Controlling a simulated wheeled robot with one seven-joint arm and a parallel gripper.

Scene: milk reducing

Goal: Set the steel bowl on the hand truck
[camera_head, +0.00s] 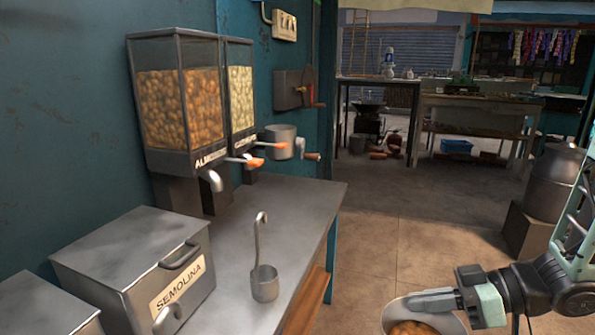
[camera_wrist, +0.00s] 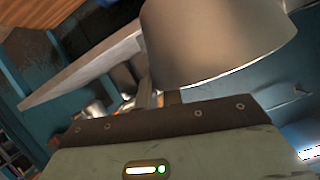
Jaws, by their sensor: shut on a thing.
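The steel bowl (camera_head: 392,317) shows at the bottom edge of the head view, right of the counter, with round brown contents inside; its lower part is cut off. My gripper (camera_head: 433,299) is shut on the bowl's rim and holds it out over the floor area. In the wrist view the bowl (camera_wrist: 215,45) fills the upper middle as a large steel curved wall, with my gripper (camera_wrist: 158,97) at its edge. I cannot make out a hand truck in either view.
A steel counter (camera_head: 235,290) on the left carries a semolina bin (camera_head: 135,262), a ladle cup (camera_head: 265,283) and dispensers (camera_head: 180,100). A metal can (camera_head: 553,182) stands on a block at right. The floor (camera_head: 400,220) between is clear; tables (camera_head: 480,100) stand at the back.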

